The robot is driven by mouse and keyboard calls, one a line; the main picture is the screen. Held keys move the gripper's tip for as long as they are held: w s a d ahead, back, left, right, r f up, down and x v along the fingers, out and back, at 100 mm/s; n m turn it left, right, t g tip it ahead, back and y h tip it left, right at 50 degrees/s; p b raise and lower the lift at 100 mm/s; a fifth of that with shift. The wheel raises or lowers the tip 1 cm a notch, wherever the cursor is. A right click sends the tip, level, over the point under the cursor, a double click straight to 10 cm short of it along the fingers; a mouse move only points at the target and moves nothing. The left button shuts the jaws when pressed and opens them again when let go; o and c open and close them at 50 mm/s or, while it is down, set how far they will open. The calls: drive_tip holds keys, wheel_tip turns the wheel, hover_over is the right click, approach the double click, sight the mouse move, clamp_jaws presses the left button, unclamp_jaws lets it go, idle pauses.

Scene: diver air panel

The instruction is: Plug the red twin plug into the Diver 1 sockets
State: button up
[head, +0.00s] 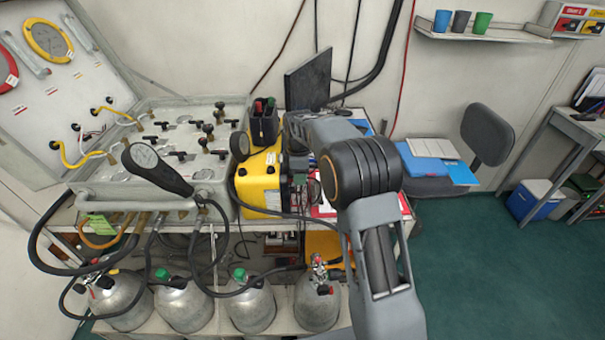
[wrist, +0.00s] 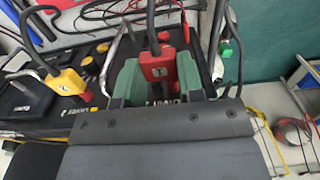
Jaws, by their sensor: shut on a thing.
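In the wrist view my gripper (wrist: 158,80) has its two green fingers closed on the sides of the red twin plug (wrist: 155,66). The plug's dark cable rises from its top. The plug is over a dark panel face, with a partly covered white label below it. Its pins and the sockets under it are hidden, so I cannot tell whether it is seated. A yellow plug (wrist: 67,82) stands to the left on the same dark face, above another white label. In the head view my arm hides the plug and most of my gripper, beside the yellow case (head: 260,185).
A dark screen (head: 307,80) stands behind. Several gas cylinders (head: 250,305) are below.

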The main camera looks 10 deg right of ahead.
drive_tip(key=shift+w+a+r, duration=0.1)
drive_tip(key=shift+a+r, duration=0.05)
drive_tip(key=shift+a, duration=0.3)
drive_tip(key=o, duration=0.8)
drive_tip(key=shift+w, duration=0.1)
drive_tip(key=shift+o, duration=1)
drive_tip(key=shift+a, duration=0.1)
drive_tip(key=shift+o, duration=0.4)
drive_tip(key=shift+a, duration=0.3)
drive_tip(key=shift+d, duration=0.15)
